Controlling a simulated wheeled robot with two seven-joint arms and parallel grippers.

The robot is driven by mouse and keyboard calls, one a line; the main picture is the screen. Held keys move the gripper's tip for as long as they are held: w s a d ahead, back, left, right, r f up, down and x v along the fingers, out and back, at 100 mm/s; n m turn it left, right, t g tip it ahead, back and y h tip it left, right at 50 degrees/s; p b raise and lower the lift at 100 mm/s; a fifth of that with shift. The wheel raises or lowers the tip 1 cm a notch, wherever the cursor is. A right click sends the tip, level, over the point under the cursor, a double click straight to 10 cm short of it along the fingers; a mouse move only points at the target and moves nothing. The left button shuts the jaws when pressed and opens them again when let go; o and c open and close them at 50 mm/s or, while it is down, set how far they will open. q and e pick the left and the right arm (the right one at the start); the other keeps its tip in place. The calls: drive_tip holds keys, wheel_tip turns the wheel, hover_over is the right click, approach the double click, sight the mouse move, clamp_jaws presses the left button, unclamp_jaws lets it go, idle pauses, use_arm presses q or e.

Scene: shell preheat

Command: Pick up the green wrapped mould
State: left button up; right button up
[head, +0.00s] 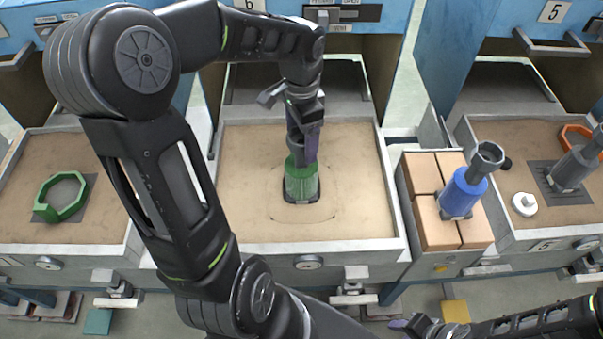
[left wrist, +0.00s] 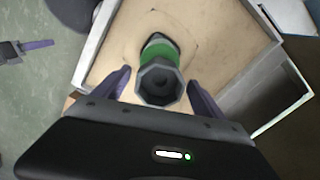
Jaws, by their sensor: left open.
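The green wrapped mould (head: 301,186) stands upright on a dark pad in the middle sand tray (head: 237,218). It has a green lower body and a grey cup-shaped top. In the left wrist view its grey top (left wrist: 158,82) faces the camera, with the green wrap (left wrist: 160,51) beyond. My left gripper (head: 305,148) points down over the mould, its purple fingers partly hiding the upper part. In the left wrist view the fingers are apart, one on each side of the grey top. My right gripper (head: 412,325) is at the bottom edge, away from the mould; its opening is unclear.
A blue wrapped mould (head: 464,190) leans on tan bricks (head: 438,230) to the right. The right tray holds a grey mould (head: 572,170), an orange ring and a white round piece (head: 524,204). A green ring (head: 62,196) lies in the left tray. Blue-framed bays stand behind.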

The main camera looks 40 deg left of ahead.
sight(301, 143)
use_arm(q)
wheel_tip(301, 143, down, 4)
drive_tip(key=shift+r, duration=0.1)
drive_tip(key=shift+c, duration=0.3)
idle(0.3)
clamp_jaws()
idle(0.7)
drive_tip(key=shift+r, duration=0.1)
